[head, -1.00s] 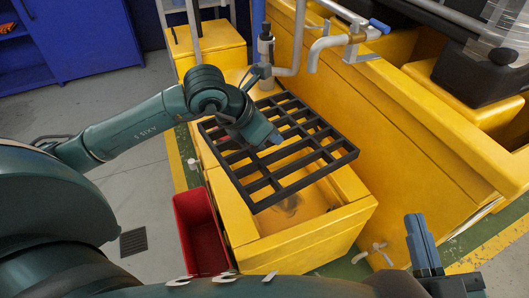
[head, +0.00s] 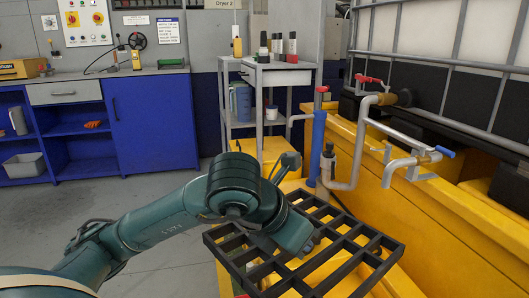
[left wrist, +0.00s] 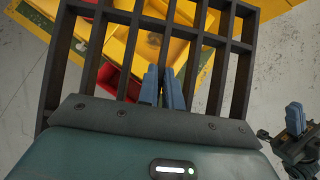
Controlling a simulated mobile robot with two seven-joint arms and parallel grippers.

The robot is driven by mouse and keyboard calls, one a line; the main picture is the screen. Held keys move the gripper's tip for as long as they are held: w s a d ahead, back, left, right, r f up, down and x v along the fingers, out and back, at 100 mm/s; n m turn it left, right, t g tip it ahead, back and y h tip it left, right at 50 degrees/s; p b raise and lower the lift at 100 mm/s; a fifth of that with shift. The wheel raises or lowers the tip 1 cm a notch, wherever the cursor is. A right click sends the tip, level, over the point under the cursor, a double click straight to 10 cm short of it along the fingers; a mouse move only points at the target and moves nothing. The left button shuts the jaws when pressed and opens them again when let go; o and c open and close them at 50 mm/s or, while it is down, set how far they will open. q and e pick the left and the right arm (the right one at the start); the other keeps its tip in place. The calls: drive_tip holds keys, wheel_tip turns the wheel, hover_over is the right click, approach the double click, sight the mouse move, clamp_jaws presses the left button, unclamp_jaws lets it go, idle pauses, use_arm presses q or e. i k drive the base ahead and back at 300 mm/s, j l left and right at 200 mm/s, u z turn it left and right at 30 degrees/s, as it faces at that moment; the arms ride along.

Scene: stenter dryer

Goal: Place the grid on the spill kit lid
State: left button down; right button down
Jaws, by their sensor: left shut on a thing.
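The grid (head: 262,272), a dark rectangular frame of crossing bars, is held nearly flat above a yellow container at the lower right of the head view. My left gripper (head: 306,248) is shut on one of its bars. In the left wrist view the blue fingers of my left gripper (left wrist: 163,86) close on the grid (left wrist: 236,85). My right gripper (left wrist: 294,120) shows at the right edge of the left wrist view, apart from the grid; its opening is unclear. A yellow box (head: 271,150) stands behind the grid; I cannot tell whether its top is the spill kit lid.
A grey trolley (head: 277,66) with bottles stands behind the yellow box. Pipes with a blue valve handle (head: 445,152) and a large yellow tank (head: 450,232) rise at the right. A blue workbench (head: 149,122) stands back left, with open floor in front.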

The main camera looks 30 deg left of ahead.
sight(269, 147)
drive_tip(key=k, duration=0.9)
drive_tip(key=k+z, duration=0.15)
drive_tip(key=z, duration=1.05)
drive_tip(key=j, duration=1.4)
drive_tip(key=k+j, duration=0.1)
drive_tip(key=j, duration=2.65)
drive_tip(key=k+j, duration=0.1)
drive_tip(key=j, duration=1.3)
